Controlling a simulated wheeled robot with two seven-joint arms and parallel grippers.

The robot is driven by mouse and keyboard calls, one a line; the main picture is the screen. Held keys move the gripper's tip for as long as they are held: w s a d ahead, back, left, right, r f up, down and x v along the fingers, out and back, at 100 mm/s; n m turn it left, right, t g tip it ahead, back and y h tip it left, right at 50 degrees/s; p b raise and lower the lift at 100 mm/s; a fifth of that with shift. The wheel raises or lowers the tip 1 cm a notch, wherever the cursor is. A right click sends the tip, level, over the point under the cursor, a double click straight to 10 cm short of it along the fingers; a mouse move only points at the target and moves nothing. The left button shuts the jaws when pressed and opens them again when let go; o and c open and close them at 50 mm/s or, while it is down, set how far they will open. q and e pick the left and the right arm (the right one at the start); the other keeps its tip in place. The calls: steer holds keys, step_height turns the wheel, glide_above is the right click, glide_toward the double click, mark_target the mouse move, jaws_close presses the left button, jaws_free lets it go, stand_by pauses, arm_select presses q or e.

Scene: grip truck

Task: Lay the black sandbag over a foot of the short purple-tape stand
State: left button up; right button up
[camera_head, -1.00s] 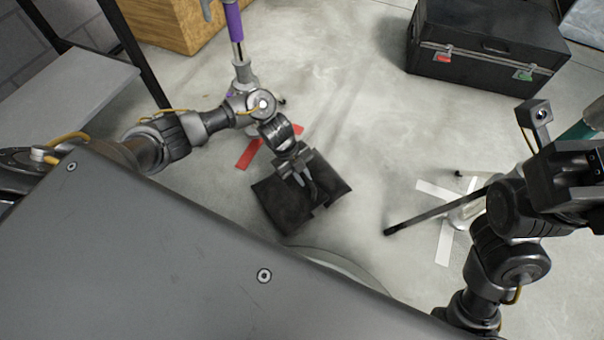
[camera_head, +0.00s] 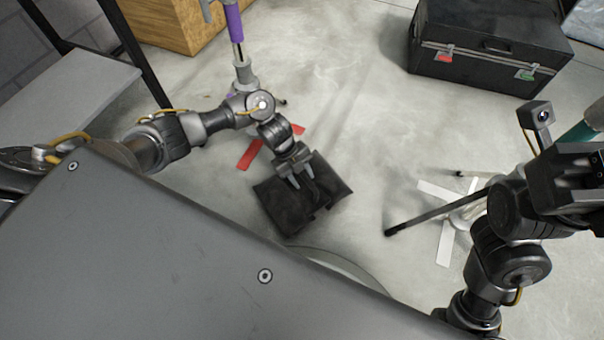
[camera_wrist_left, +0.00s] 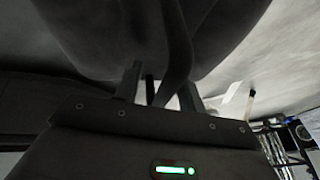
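The black sandbag (camera_head: 327,184) lies creased across its middle on the concrete floor, right of a red tape cross. My left gripper (camera_head: 303,186) reaches down over its middle. In the left wrist view the bag (camera_wrist_left: 100,35) fills the top, and a dark strap (camera_wrist_left: 177,50) runs between the fingers (camera_wrist_left: 163,88). The fingers stand apart with light floor showing between them, so the gripper looks open around the strap. The purple-tape stand (camera_head: 234,22) is upright at the upper left, its foot partly behind my arm. My right gripper (camera_head: 590,185) is at the right edge, its fingers unclear.
Red tape (camera_head: 249,155) marks the floor by the purple stand. A second stand's leg (camera_head: 430,213) and white tape (camera_head: 445,243) lie at the right. A black case (camera_head: 485,65) is at the back right, a wooden box (camera_head: 165,20) at the back left. The middle floor is clear.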

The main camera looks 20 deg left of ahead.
arm_select(q)
steer(key=p+v, duration=0.7)
steer(key=v, duration=0.1)
steer(key=shift+d+p, duration=0.2)
steer(key=shift+p, duration=0.15)
steer(key=shift+w, duration=0.1)
